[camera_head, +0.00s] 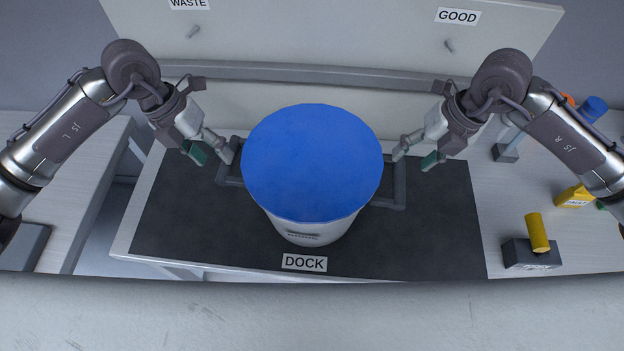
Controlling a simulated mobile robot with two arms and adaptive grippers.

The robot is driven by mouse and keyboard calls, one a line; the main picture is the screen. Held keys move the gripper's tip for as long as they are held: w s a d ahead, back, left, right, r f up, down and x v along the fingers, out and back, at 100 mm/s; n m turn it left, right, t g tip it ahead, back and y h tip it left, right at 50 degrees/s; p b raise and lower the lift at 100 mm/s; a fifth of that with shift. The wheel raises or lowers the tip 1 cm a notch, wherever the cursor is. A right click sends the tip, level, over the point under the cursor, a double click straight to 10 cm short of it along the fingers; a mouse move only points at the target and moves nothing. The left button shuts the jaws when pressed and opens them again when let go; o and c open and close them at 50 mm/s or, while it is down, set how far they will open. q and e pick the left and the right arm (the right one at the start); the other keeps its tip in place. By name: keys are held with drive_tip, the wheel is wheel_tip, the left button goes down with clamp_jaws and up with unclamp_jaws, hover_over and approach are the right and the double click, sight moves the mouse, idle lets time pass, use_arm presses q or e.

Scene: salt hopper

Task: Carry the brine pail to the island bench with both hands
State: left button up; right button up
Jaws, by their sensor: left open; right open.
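The brine pail (312,165) is a white bucket with a flat blue top. A dark handle sticks out on each side, the left handle (231,172) and the right handle (397,188). My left gripper (212,152) is open beside the left handle, with its fingers close to it. My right gripper (415,157) is open just above and beside the right handle. Neither gripper visibly holds anything. Whether any finger touches a handle is hard to tell. The island bench cannot be identified for certain.
A pale panel behind bears labels WASTE (188,4) and GOOD (458,16). On the right are a yellow cylinder on a dark block (531,254), a yellow box (574,197) and a blue-capped item (592,108). A pale table (75,190) stands left, across a gap.

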sight(223, 165)
use_arm(q)
drive_tip(key=x, duration=0.5)
drive_tip(key=shift+w+f, duration=0.1)
use_arm(e)
drive_tip(key=x, duration=0.5)
drive_tip(key=shift+w+f, duration=0.1)
use_arm(q)
drive_tip(key=shift+d+f, duration=0.15)
drive_tip(key=shift+f, duration=0.2)
use_arm(e)
drive_tip(key=shift+a+f, duration=0.15)
drive_tip(key=shift+f, duration=0.2)
use_arm(q)
clamp_jaws()
use_arm(e)
clamp_jaws()
